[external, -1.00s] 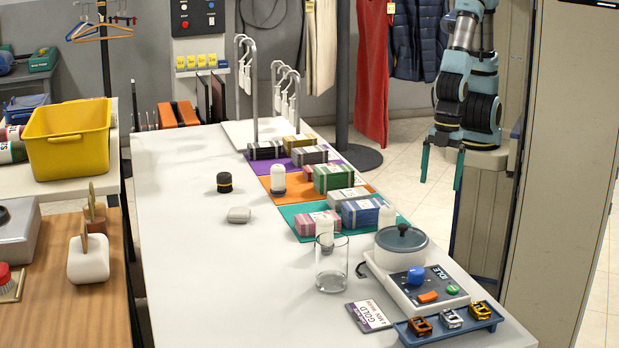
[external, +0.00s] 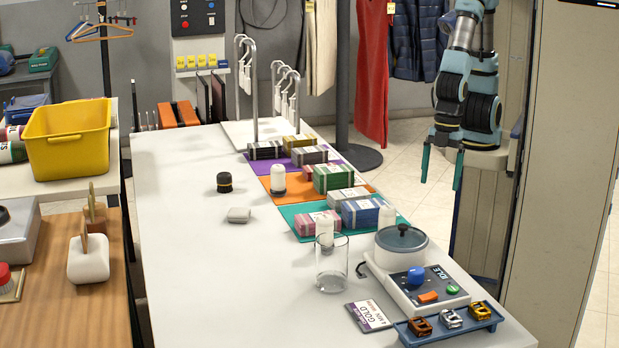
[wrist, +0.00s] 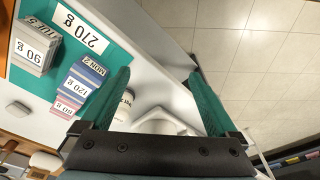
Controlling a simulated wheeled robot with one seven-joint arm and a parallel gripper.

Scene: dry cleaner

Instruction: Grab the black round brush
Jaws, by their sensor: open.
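The black round brush (external: 224,182) stands on the white table, left of the coloured mats in the external view. It looks like a short dark cylinder with a lighter band. I cannot make it out in the wrist view. My gripper (external: 441,168) hangs to the right of the table in the external view, far from the brush. Its two teal fingers point down, spread apart, with nothing between them. In the wrist view the open fingers (wrist: 158,100) frame the table's edge and the floor.
A grey rounded block (external: 238,214) lies near the brush. Several boxes stand on purple, orange and teal mats (external: 300,231). A glass jar (external: 332,264), a control device (external: 418,284) and a blue tray (external: 450,324) are at the table's near right. The table's left half is mostly clear.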

